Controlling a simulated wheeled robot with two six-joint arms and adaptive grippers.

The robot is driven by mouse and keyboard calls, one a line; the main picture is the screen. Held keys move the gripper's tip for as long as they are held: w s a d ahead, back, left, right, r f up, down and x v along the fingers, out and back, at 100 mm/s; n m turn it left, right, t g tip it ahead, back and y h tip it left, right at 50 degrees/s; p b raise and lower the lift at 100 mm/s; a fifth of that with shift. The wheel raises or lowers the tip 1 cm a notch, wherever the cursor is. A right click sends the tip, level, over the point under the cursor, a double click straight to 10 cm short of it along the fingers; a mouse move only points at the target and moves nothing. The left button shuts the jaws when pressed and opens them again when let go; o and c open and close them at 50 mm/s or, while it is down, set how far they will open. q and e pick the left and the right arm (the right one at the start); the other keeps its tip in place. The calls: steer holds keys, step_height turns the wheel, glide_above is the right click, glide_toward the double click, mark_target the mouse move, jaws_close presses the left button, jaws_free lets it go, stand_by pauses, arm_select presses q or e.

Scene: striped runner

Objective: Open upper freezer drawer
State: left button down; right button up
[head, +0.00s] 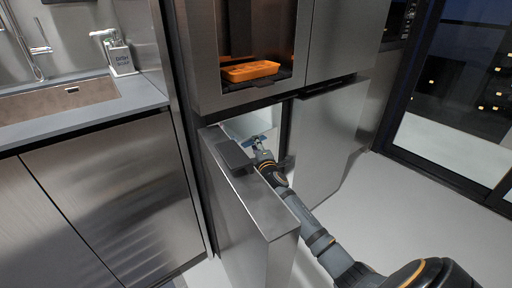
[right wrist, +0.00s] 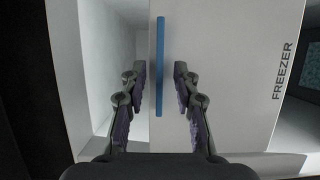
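The freezer door (head: 232,215) stands open at the lower middle of the head view, with a pale compartment behind it. In the right wrist view, a white front panel lettered FREEZER (right wrist: 235,75) carries a slim blue bar handle (right wrist: 160,65). My right gripper (head: 259,143) reaches past the open door into the compartment. In the right wrist view, its two fingers (right wrist: 160,75) are spread on either side of the blue bar, with visible gaps and nothing gripped. Much of the compartment is hidden behind the door and my arm. My left gripper is not in view.
A dark block-like handle (head: 234,156) is on the open door, close to my right arm. An orange tray (head: 250,71) sits in the niche above. A second steel door (head: 326,140) stands to the right. The floor (head: 400,220) at right is clear.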

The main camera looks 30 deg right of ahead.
steer(key=shift+w, duration=0.2)
steer(key=shift+c, duration=0.4)
jaws_close()
steer(key=shift+s+f, duration=0.1)
